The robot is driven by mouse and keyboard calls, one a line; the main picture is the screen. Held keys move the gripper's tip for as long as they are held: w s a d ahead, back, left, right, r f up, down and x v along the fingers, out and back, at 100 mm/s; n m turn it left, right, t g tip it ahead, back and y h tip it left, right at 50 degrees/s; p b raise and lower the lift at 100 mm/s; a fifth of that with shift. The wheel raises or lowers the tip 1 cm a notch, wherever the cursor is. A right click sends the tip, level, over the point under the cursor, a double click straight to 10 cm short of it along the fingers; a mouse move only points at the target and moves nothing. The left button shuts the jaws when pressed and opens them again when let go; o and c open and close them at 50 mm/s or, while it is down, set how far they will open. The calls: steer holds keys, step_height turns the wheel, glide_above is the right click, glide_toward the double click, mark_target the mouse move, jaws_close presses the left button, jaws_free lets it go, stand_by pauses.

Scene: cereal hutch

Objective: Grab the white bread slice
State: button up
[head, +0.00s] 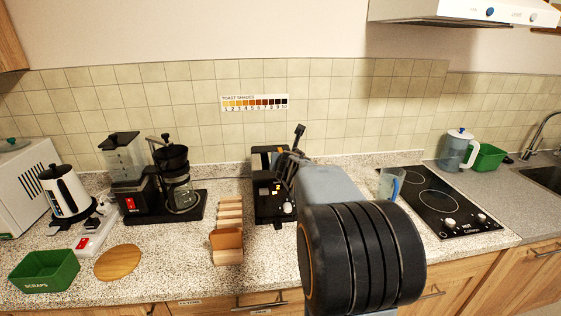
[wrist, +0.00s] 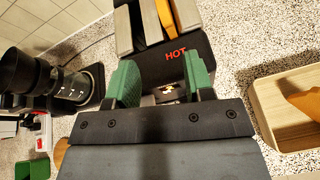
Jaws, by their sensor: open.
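No slice shows clearly as white bread. A tan-brown slice (head: 226,239) leans at the front of the wooden rack (head: 229,212); in the wrist view part of a brown slice (wrist: 306,103) shows at the right edge. The black toaster (head: 268,206) stands right of the rack. The wrist view shows the toaster (wrist: 175,62) with the word HOT and an orange strip (wrist: 166,18) in a slot; I cannot tell whether it is bread or glow. My gripper (wrist: 162,78) is open, its green-padded fingers apart over the toaster's near end, with nothing seen held. My arm hides part of the toaster in the head view.
A coffee maker (head: 178,183), kettle (head: 66,192), round wooden board (head: 118,262) and green scraps bin (head: 45,271) stand left. A glass mug (head: 389,184) and black hob (head: 440,203) are right. Counter between the board and rack is clear.

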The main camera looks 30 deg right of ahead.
steer(key=w+d+f+n, duration=0.1)
steer(key=w, duration=0.1)
steer(key=w+d+f, duration=0.1)
steer(key=w+d, duration=0.1)
steer(key=w, duration=0.1)
steer(key=w+d+n, duration=0.1)
steer(key=w, duration=0.1)
steer(key=shift+w+d+f+n+b, duration=0.2)
steer(key=shift+f+n+b, duration=0.1)
steer(key=shift+f, duration=0.1)
steer(key=shift+p+x, duration=0.45)
steer(key=shift+x, duration=2.55)
steer(key=shift+c, duration=0.4)
jaws_close()
